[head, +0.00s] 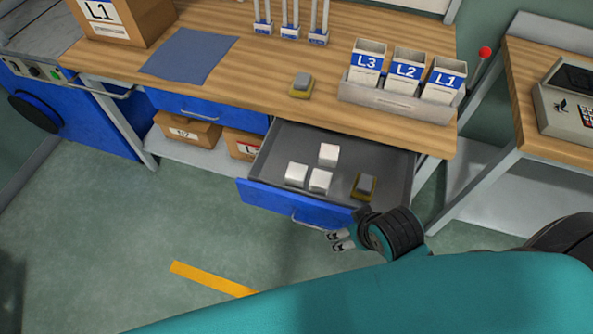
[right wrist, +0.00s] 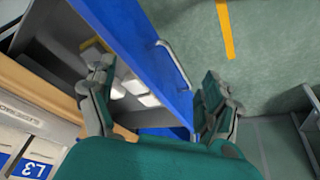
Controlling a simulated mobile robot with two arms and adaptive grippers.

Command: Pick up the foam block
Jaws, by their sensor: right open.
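Three white blocks that look like foam lie in the open drawer (head: 390,160). One block (head: 328,154) is farther back, one (head: 296,174) is at the left and one (head: 320,181) is beside it. My right gripper (head: 336,241) is open and empty, just outside the drawer's front, near its handle. In the right wrist view the open fingers (right wrist: 157,72) straddle the view of the blue drawer front (right wrist: 158,60), with white blocks (right wrist: 148,100) behind it, partly hidden by a finger. My left gripper is not in view.
A yellow and grey item (head: 365,186) lies at the drawer's right; a similar one (head: 300,86) is on the wooden bench (head: 240,75). Bins labelled L3, L2 and L1 (head: 405,73) stand in a tray at the bench's right. The floor before the drawer is clear.

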